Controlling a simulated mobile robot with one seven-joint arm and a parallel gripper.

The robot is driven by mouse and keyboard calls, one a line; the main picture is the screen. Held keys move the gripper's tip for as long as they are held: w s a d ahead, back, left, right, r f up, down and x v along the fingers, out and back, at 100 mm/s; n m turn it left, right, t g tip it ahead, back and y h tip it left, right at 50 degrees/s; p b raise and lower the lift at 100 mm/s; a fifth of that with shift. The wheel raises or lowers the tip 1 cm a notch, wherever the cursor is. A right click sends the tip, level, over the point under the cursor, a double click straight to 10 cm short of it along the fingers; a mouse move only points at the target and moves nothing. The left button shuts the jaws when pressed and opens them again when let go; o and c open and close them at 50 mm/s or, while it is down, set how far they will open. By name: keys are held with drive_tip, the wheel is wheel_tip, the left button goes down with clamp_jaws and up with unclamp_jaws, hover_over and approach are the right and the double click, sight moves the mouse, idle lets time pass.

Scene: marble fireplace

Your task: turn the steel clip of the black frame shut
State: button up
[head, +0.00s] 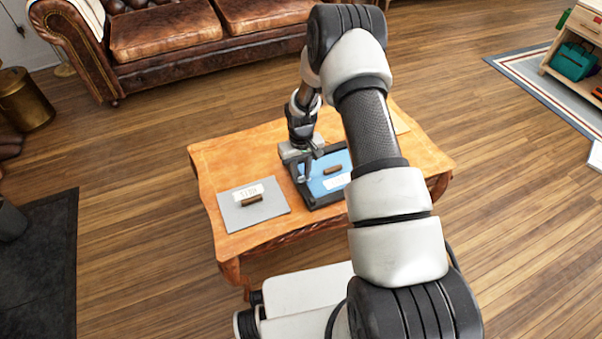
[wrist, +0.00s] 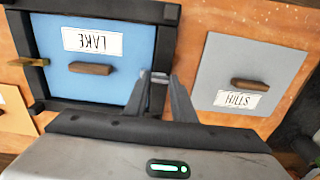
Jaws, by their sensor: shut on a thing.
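The black frame (wrist: 162,42) lies on the table around a blue panel (wrist: 105,48) that has a wooden handle and a LAKE label. The frame (head: 325,200) also shows in the head view, partly hidden by my arm. My gripper (wrist: 163,86) is at the frame's side bar nearest the grey panel. Its fingers are closed on the small steel clip (wrist: 159,77), which shows only in part between the tips. The clip's exact angle is hard to tell. In the head view my gripper (head: 303,176) is over the frame's left side.
A grey HILLS panel (head: 243,213) with a wooden handle lies on the wooden table (head: 225,165), left of the frame. A brass-coloured piece (wrist: 30,62) sits on the frame's opposite bar. A pale panel (wrist: 14,112) lies beyond it. A leather sofa (head: 165,35) stands behind.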

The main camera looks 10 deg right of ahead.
sight(301, 177)
drive_tip(key=o, duration=1.1)
drive_tip(key=shift+c, duration=0.2)
wheel_tip(301, 177, up, 17)
drive_tip(key=p, duration=0.4)
drive_tip(key=shift+r, duration=0.2)
